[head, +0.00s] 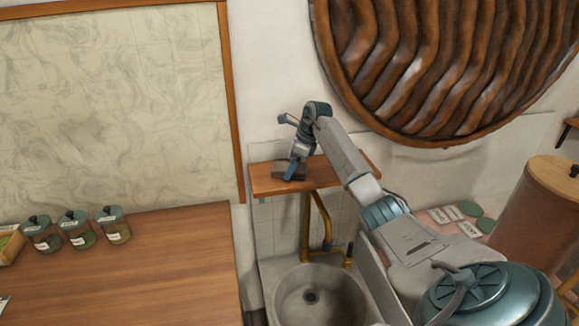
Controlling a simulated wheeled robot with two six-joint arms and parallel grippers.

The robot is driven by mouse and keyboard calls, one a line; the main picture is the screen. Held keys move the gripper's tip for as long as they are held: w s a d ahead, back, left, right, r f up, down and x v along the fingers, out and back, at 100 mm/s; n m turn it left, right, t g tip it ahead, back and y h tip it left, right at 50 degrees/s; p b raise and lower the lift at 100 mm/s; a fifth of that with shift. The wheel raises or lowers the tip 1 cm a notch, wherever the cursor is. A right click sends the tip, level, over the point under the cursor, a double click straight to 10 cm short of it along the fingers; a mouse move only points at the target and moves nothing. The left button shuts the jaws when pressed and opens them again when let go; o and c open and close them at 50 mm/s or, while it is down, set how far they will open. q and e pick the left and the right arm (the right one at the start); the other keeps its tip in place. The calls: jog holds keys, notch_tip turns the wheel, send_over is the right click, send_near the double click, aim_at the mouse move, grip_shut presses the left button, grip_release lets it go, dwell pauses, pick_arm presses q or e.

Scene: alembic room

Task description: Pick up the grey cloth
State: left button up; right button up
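A small dark grey, flat thing, which looks like the grey cloth (279,168), lies on the wooden wall shelf (335,173) above the sink. My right arm comes in from the right, bends at the wrist above the shelf and points down. My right gripper (291,171) is right at the grey thing and covers part of it. The fingers are small and seen from behind, so I cannot tell if they are open or shut on it. My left gripper is not in view.
A round sink (322,308) with a brass pipe (306,235) is under the shelf. A wooden counter (140,265) at left holds several lidded jars (78,230). A large wooden barrel-like container (535,215) stands at right. A ribbed round wooden piece (440,65) hangs above.

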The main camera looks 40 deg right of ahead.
jog(key=shift+w+f, duration=0.1)
jog(key=shift+f, duration=0.2)
jog(key=c, duration=1.2)
jog(key=shift+o, duration=0.2)
jog(key=shift+r, duration=0.2)
jog(key=shift+r+b, duration=0.65)
jog(key=shift+b, duration=0.1)
jog(key=shift+s+a+r+b, duration=0.15)
jog(key=shift+r+b, duration=0.15)
jog(key=shift+r, duration=0.15)
jog(key=shift+s+r+b, duration=0.15)
jog(key=shift+r+b, duration=0.15)
jog(key=shift+r, duration=0.1)
jog(key=s+a+r+b, duration=0.1)
jog(key=s+a+b, duration=0.4)
jog(key=s+a, duration=0.4)
jog(key=s, duration=0.3)
jog(key=shift+s+r+b, duration=0.3)
jog(key=shift+r+b, duration=0.05)
